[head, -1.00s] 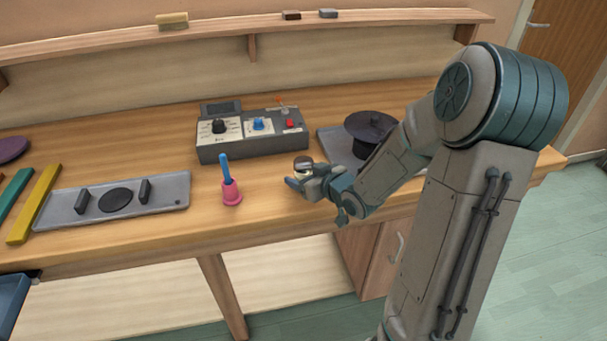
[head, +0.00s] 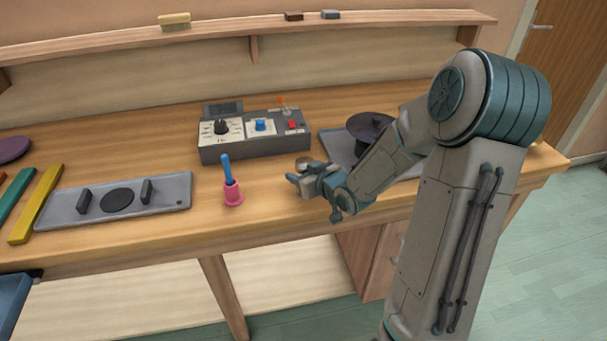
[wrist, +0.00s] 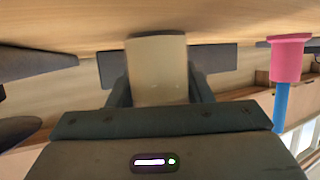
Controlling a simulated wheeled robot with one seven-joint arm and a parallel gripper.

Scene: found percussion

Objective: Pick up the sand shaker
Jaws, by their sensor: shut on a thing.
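The sand shaker (wrist: 158,70) shows in the wrist view as a pale beige, straight-sided body between the two dark fingers. My gripper (wrist: 158,90) is shut on it, with a finger on each side. In the head view my gripper (head: 303,178) is over the front part of the bench, right of the pink bell. There the fingers hide most of the shaker. I cannot tell whether its base touches the bench top.
A pink bell with a blue handle (head: 232,192) stands just left of my gripper. A grey control box (head: 252,147) stands behind. A grey tray (head: 338,148) with a dark round piece (head: 370,128) lies right, behind my forearm. A grey plate (head: 70,206) lies left on the wooden bench (head: 280,220).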

